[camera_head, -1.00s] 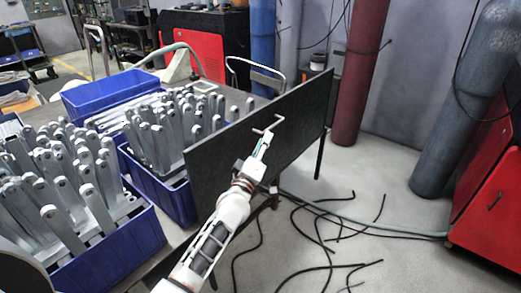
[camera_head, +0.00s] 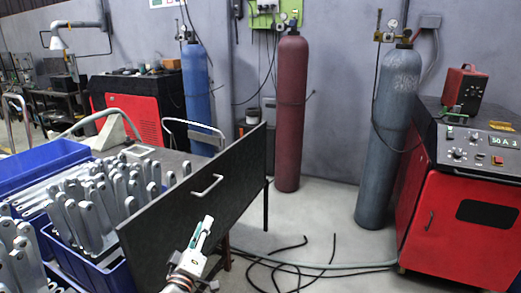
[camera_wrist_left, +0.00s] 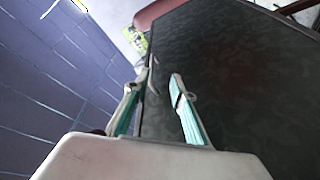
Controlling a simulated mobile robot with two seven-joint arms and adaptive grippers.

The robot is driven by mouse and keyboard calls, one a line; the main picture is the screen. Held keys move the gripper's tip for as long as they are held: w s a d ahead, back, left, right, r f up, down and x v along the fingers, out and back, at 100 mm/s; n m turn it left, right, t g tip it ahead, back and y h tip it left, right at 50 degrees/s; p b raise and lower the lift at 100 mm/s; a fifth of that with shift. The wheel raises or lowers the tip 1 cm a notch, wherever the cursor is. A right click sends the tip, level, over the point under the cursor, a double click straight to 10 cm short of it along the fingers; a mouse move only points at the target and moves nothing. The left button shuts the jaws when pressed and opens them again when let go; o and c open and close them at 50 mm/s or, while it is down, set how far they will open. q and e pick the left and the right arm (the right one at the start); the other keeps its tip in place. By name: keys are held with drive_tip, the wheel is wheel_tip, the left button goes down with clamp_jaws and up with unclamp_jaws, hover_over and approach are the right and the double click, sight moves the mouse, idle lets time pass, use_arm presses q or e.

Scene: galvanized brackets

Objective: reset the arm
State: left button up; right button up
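My left gripper (camera_head: 205,224) shows at the bottom middle of the head view, in front of a dark upright panel (camera_head: 245,170). A pale metal handle (camera_head: 206,186) is on the panel, just beyond the fingertips; I see a gap between them. In the left wrist view, the two teal-lined fingers (camera_wrist_left: 158,88) stand apart with nothing gripped between them, and the dark panel (camera_wrist_left: 240,70) fills the right side. Only the front of my left arm shows in the head view. My right gripper is not in view.
Gas cylinders (camera_head: 291,110) stand at the wall. A red welding machine (camera_head: 465,225) is at the right. Dark cables (camera_head: 290,265) lie on the open floor.

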use_arm(q)
drive_tip(key=s+f+m+g, duration=0.3)
drive_tip(key=s+f, duration=0.5)
drive_tip(key=s, duration=0.3)
drive_tip(key=s+d+f+m+g+h, duration=0.1)
drive_tip(key=s+f+m+g, duration=0.2)
drive_tip(key=s+f+m, duration=0.3)
drive_tip(key=s+d+f+m+g, duration=0.1)
drive_tip(key=s+f+m+g, duration=0.2)
drive_tip(key=s+f, duration=0.7)
drive_tip(key=s+m, duration=0.1)
drive_tip(key=s, duration=0.5)
drive_tip(key=shift+s+f+m, duration=0.25)
drive_tip(key=shift+m, duration=0.15)
